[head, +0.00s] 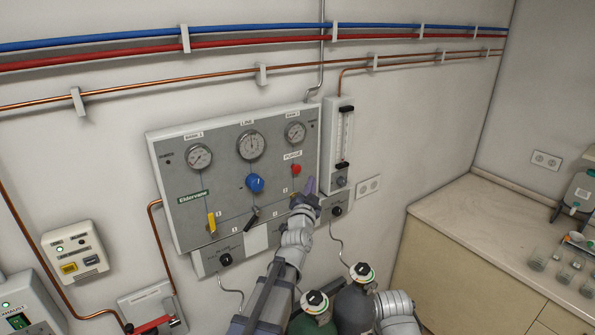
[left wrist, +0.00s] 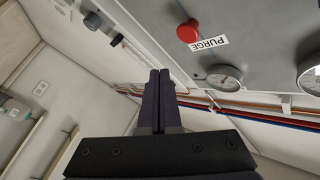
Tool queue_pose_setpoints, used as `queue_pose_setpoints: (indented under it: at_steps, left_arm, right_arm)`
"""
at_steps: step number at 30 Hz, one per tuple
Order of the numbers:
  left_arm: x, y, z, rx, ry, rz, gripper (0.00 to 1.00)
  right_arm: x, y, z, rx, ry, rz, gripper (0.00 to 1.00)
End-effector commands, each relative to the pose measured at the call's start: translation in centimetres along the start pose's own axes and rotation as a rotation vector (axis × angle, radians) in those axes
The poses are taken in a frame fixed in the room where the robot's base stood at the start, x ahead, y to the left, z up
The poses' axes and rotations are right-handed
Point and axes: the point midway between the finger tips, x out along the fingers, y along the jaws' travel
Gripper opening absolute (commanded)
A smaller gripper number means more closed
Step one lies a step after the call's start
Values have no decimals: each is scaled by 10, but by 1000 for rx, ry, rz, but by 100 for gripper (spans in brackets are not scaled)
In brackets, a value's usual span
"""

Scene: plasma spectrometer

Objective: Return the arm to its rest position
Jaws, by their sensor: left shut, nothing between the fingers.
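My left arm reaches up from the bottom middle of the head view toward the gas panel (head: 222,215). My left gripper (head: 309,186) is in front of the panel's right edge, below and right of the red PURGE knob (head: 296,169). In the left wrist view the two dark fingers (left wrist: 158,75) lie together, with nothing between them. The red knob also shows in the left wrist view (left wrist: 188,31), apart from the fingers. A grey part of my other arm shows at the bottom of the head view; its gripper is not visible.
Two gas cylinders (head: 352,308) stand below the panel, close to my arm. A flowmeter (head: 342,140) is mounted right of the panel. A counter (head: 470,215) with glassware is at the right. A blue knob (head: 255,183) and a yellow lever (head: 211,223) project from the panel.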

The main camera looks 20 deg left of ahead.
Motion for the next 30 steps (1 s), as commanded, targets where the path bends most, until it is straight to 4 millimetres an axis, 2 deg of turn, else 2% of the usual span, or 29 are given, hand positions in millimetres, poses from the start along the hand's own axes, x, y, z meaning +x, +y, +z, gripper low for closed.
queue_pose_setpoints:
  at_steps: [14,17,20,23,24,27,29,30]
  left_arm:
    - [-1,2,0,0,-1,2,0]
    - [-6,17,3,-13,-11,43,0]
    - [-19,60,13,-48,-50,162,0]
    - [-46,122,30,-97,-134,339,0]
    - [-60,148,38,-115,-180,412,0]
    - [-102,204,61,-153,-318,579,0]
    - [-131,234,77,-168,-416,668,0]
    - [-151,251,88,-175,-487,720,0]
  right_arm:
    - [0,0,0,0,0,0,50]
    - [6,0,0,0,0,0,50]
    - [19,-2,-1,-1,0,0,50]
    - [37,-3,-2,-2,0,1,50]
    - [44,-4,-3,-2,0,1,50]
    - [60,-6,-4,-4,1,1,50]
    - [71,-6,-4,-4,1,1,50]
    - [78,-7,-5,-5,1,1,50]
